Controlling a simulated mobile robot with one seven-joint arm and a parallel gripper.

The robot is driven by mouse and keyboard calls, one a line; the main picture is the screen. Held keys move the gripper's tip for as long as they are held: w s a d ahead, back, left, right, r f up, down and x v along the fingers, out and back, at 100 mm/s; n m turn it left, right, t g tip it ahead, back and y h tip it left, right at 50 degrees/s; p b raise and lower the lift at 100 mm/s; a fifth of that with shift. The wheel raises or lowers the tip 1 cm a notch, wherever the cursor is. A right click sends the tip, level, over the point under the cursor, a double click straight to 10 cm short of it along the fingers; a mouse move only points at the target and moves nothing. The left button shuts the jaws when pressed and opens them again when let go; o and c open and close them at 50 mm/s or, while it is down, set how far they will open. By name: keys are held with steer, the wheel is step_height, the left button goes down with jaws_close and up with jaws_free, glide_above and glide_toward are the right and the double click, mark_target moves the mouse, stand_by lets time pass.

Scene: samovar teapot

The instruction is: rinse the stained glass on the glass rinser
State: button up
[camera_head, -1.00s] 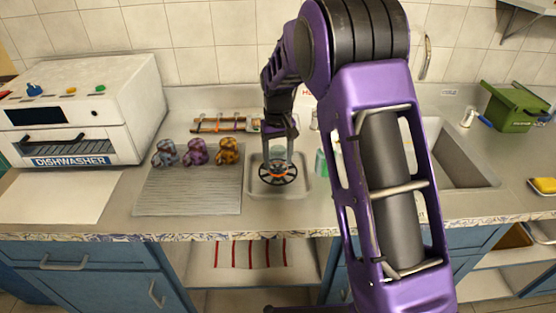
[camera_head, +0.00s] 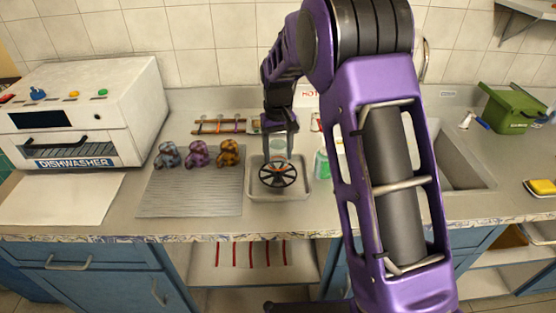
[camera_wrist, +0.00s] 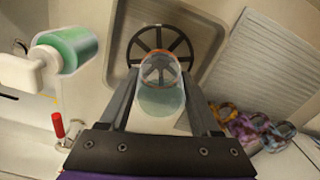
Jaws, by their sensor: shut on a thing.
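My gripper (camera_head: 279,152) is shut on a clear glass (camera_head: 277,146) above the glass rinser, a dark spoked wheel (camera_head: 278,174) in a shallow metal basin (camera_head: 302,188). In the wrist view the glass (camera_wrist: 162,98) sits between the two fingers of my gripper (camera_wrist: 160,88), its far end pointing toward the rinser wheel (camera_wrist: 148,42). That far end has an orange-brown tint around its rim. The near part looks pale bluish. The glass looks raised off the wheel, but the exact gap is hard to tell.
A green soap bottle (camera_head: 321,164) stands close on the right. The dishwasher (camera_head: 85,110) is at left, a sink (camera_head: 462,172) at right.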

mark_target(278, 143)
steer(key=shift+r, duration=0.15)
steer(key=shift+r+p, duration=0.7)
steer(key=shift+r, duration=1.4)
